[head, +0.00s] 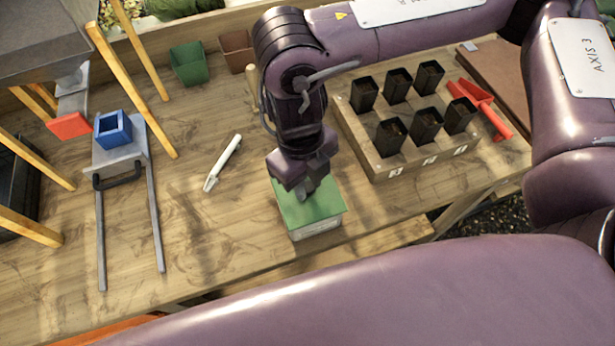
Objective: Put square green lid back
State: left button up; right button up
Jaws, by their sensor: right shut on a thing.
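The square green lid (325,204) lies on top of a pale square box (317,228) near the table's front edge. It looks level and seated on the box, though the gripper covers its rear part. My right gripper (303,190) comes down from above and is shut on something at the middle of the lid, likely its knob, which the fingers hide. My left gripper is not in view.
A white-handled tool (223,162) lies to the left. Green (189,64) and brown pots stand behind.

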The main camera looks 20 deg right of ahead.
jog(key=o, duration=1)
jog(key=shift+r+p, duration=0.45)
jog(key=shift+r, duration=0.1)
jog(key=r, duration=0.4)
jog(key=w+r, duration=0.1)
jog(key=r, duration=0.3)
jog(key=r+b, duration=0.1)
jog(key=r, duration=0.3)
jog(key=shift+w+a, duration=0.15)
jog(key=shift+a, duration=0.2)
